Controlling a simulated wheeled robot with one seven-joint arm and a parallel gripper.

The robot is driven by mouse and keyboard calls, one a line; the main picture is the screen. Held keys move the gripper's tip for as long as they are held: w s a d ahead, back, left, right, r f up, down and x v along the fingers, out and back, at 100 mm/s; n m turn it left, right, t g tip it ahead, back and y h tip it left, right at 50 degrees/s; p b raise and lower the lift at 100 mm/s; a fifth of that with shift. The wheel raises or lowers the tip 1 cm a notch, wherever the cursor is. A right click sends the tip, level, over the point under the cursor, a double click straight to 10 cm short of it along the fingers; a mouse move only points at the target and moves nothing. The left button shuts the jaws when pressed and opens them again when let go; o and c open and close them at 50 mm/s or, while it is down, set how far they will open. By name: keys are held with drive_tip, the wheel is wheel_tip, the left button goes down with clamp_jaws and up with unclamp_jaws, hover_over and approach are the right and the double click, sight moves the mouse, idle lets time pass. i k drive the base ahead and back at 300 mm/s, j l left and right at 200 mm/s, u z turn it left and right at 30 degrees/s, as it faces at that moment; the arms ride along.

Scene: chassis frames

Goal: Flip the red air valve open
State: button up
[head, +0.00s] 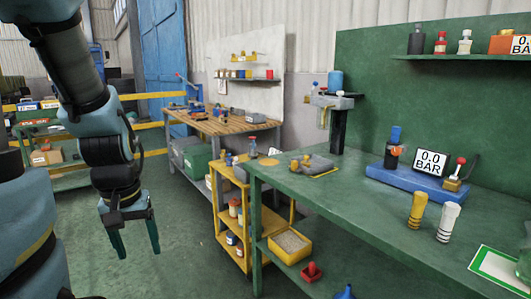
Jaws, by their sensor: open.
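The air valve has a red knob (461,161) on a short lever above a brass-coloured body (455,184). It stands at the right end of a blue base plate (408,182) on the green bench. The lever looks close to upright, leaning slightly. A gauge display (430,161) beside it reads 0.0 BAR. My gripper (137,251) hangs at the left over the floor, fingers pointing down. It is open and empty, well away from the valve and the bench.
The green bench (345,205) also holds a yellow cylinder (417,210), a white cylinder (448,222) and a vise-like stand (338,115). A yellow cart (262,222) stands by the bench's left end. Green floor lies open below my gripper.

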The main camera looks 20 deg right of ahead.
sight(460, 161)
drive_tip(key=l+z, duration=0.15)
drive_tip(key=l, duration=0.25)
drive_tip(key=i+l+z, duration=0.15)
drive_tip(key=l, duration=0.2)
drive_tip(key=i+l+z, duration=0.2)
drive_tip(key=l, duration=0.15)
drive_tip(key=l+z, duration=0.15)
drive_tip(key=l, duration=0.25)
drive_tip(key=i+l+z, duration=0.15)
drive_tip(key=i+l, duration=0.05)
drive_tip(key=l, duration=0.1)
